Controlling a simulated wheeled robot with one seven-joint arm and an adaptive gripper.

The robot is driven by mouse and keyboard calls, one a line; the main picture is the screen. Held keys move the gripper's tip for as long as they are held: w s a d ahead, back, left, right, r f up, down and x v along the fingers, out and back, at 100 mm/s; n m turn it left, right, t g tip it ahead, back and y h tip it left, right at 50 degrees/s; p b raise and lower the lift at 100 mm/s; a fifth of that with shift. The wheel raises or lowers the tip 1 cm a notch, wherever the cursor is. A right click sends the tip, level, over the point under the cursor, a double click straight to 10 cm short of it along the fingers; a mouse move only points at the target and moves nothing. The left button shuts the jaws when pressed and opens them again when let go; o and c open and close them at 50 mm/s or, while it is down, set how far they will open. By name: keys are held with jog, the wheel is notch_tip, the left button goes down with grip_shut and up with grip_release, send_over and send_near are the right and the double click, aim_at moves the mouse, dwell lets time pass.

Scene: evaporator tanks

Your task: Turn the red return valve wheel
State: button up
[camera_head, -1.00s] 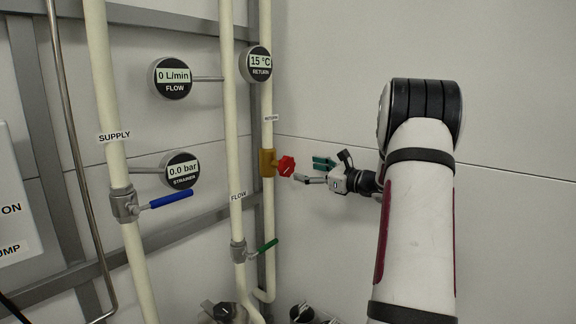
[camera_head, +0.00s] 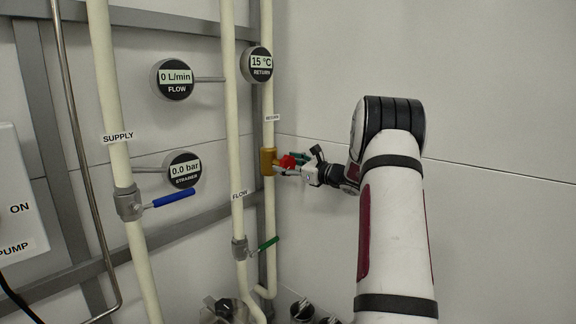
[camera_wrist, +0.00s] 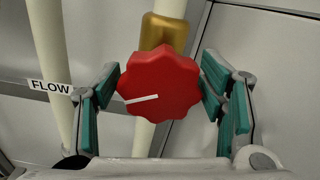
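The red return valve wheel (camera_head: 287,161) sits on a brass valve body (camera_head: 268,161) on the return pipe, in the head view. In the wrist view the lobed red wheel (camera_wrist: 160,84) fills the middle, with a white mark pointing left and slightly down. My gripper (camera_head: 288,165) is at the wheel. In the wrist view its green-padded fingers (camera_wrist: 161,88) stand on either side of the wheel, spread apart. The right finger is at or very close to the rim; a small gap seems to show on the left. I cannot tell whether either pad touches.
The flow pipe (camera_head: 232,120) runs left of the wheel, with a green-handled valve (camera_head: 262,246) low on it. The supply pipe (camera_head: 113,160) has a blue-handled valve (camera_head: 170,200). Gauges for flow (camera_head: 172,79), return (camera_head: 257,64) and strainer (camera_head: 183,169) stand nearby. The right wall is bare.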

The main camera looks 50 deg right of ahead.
jog(key=c, duration=0.6)
jog(key=shift+m, duration=0.8)
jog(key=o, duration=1.2)
jog(key=shift+c, duration=0.2)
jog(key=shift+d, duration=0.1)
jog(key=s, duration=1.2)
jog(key=shift+d, duration=0.4)
